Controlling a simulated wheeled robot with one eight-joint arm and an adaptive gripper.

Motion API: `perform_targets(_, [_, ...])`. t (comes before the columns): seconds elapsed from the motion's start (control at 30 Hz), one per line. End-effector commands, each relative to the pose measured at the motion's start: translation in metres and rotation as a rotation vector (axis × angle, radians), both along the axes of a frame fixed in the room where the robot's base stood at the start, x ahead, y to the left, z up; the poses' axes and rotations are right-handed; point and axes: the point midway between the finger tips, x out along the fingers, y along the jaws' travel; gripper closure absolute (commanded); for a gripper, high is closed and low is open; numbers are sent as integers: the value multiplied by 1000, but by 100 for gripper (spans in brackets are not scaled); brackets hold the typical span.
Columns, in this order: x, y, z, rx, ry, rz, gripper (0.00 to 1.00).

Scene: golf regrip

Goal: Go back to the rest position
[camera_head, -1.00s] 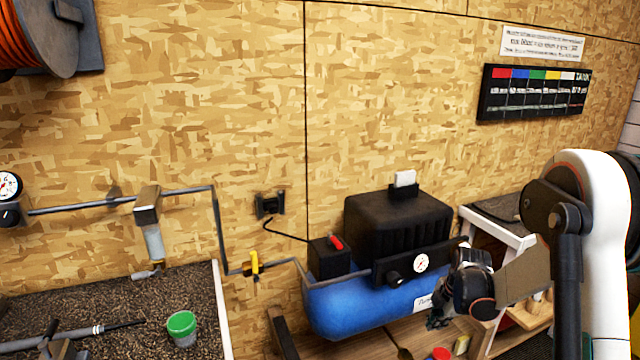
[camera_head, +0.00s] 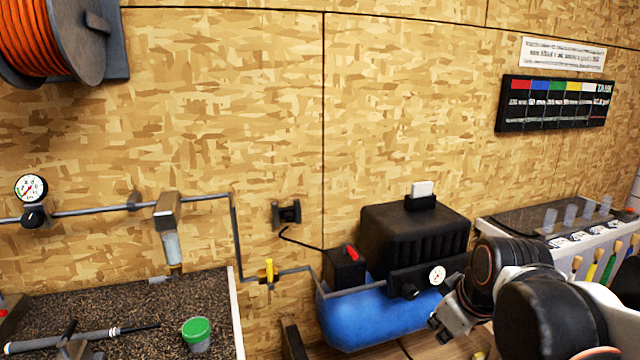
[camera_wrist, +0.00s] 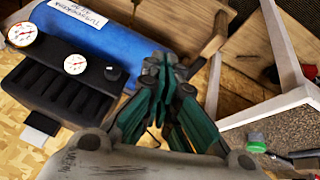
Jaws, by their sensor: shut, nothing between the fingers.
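In the wrist view my gripper (camera_wrist: 160,68) has its green-sided fingers drawn together, with nothing between them. In the head view my gripper (camera_head: 446,322) shows only in part at the lower right, in front of the blue compressor tank (camera_head: 362,318). My black and white arm links hide much of that corner. In the wrist view the blue tank (camera_wrist: 88,38) lies to the left of the fingers, apart from them as far as I can tell.
The compressor's black housing (camera_head: 415,238) stands against the wall. At left a bench (camera_head: 130,318) holds a green-lidded cup (camera_head: 197,334) and a golf club (camera_head: 85,338). A white-edged bench (camera_head: 500,220) with clear cups stands at right. An orange hose reel (camera_head: 45,40) hangs upper left.

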Motion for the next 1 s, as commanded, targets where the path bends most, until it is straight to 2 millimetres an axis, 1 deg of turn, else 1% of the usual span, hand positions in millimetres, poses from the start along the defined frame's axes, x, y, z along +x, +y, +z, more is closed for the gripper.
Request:
perform_targets(0.03, [-15, 5, 3, 22, -11, -43, 100])
perform_targets(0.2, [-56, 14, 9, 101, -54, -205, 100])
perform_targets(0.3, [-77, 17, 8, 147, -78, -292, 100])
perform_targets(0.4, [-93, 20, 6, 189, -97, -361, 100])
perform_targets(0.5, [-104, 21, 3, 221, -113, -412, 100])
perform_targets(0.6, [-109, 22, 2, 239, -121, -441, 100])
perform_targets(1.0, [-110, 22, 2, 247, -123, -452, 100])
